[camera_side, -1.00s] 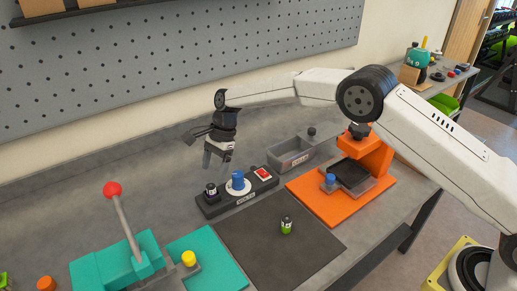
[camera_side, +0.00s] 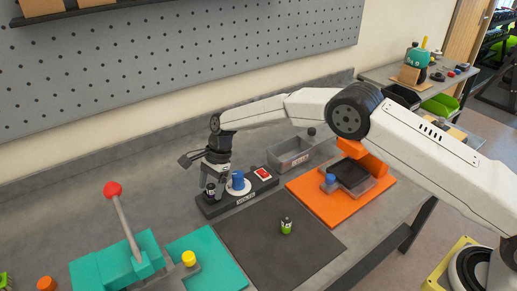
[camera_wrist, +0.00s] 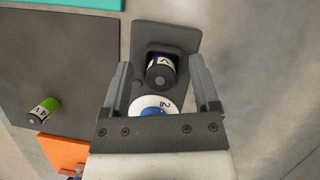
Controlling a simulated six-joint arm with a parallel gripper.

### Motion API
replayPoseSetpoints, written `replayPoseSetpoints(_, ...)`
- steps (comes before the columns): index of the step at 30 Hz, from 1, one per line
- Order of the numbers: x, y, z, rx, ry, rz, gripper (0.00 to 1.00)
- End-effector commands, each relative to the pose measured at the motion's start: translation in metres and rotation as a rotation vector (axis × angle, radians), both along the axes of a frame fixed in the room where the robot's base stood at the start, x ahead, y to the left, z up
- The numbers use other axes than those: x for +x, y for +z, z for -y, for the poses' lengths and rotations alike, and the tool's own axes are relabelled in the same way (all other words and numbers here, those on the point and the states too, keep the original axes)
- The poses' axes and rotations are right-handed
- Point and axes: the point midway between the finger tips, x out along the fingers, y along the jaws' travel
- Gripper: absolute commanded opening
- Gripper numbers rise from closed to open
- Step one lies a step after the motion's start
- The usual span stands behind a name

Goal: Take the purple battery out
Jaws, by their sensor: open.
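The purple battery (camera_wrist: 161,71), dark with a white label band, stands in the left end of a black tester (camera_side: 245,200); in the side view it (camera_side: 210,191) is partly covered by a finger. My gripper (camera_side: 215,184) is over that end, pointing down. In the wrist view my open gripper (camera_wrist: 159,65) has one finger on each side of the battery, with a gap on both sides. The tester's white dial with a blue knob (camera_side: 238,182) is beside the battery, and my gripper partly hides it in the wrist view.
A grey bin (camera_side: 290,153) and an orange fixture (camera_side: 325,205) are to the right. A teal press with a red-knobbed lever (camera_side: 125,225) is at the left.

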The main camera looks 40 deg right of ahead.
Motion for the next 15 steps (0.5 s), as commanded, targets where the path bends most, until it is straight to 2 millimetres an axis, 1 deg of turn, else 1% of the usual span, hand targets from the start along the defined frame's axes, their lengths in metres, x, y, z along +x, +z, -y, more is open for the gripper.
replayPoseSetpoints(12,0.0001,0.0003,0.0000,0.000,0.001,0.000,0.78)
replayPoseSetpoints(13,0.0001,0.0002,0.0000,0.000,0.001,0.000,0.72)
replayPoseSetpoints(14,0.0001,0.0003,0.0000,0.000,0.001,0.000,0.62)
replayPoseSetpoints(15,0.0001,0.0003,0.0000,0.000,0.001,0.000,0.50)
